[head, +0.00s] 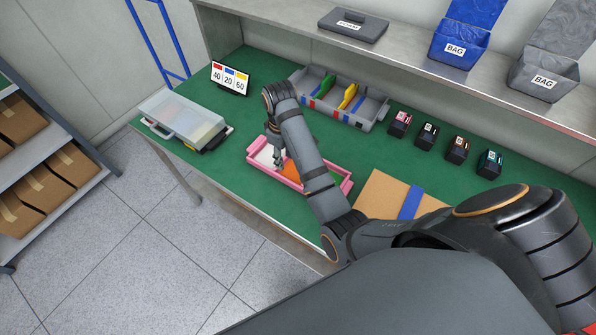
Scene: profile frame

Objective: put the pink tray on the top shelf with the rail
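The pink tray (268,174) lies on the green work table (222,171) near its front edge, with white and orange contents showing. My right arm crosses over the tray from the lower right and hides part of it. My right gripper (279,160) points down at the tray's left half. I cannot tell whether its fingers touch the tray or how far apart they are. My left gripper is not in view. A grey shelf (408,62) runs above the back of the table; I cannot make out a rail on it.
The shelf holds a dark case (353,26), a blue bin (459,45) and a grey bin (545,72). A grey divided crate (373,108), several small boxes (428,136), cardboard (388,196), a number sign (230,78) and a clear-lidded box (183,118) are on the table.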

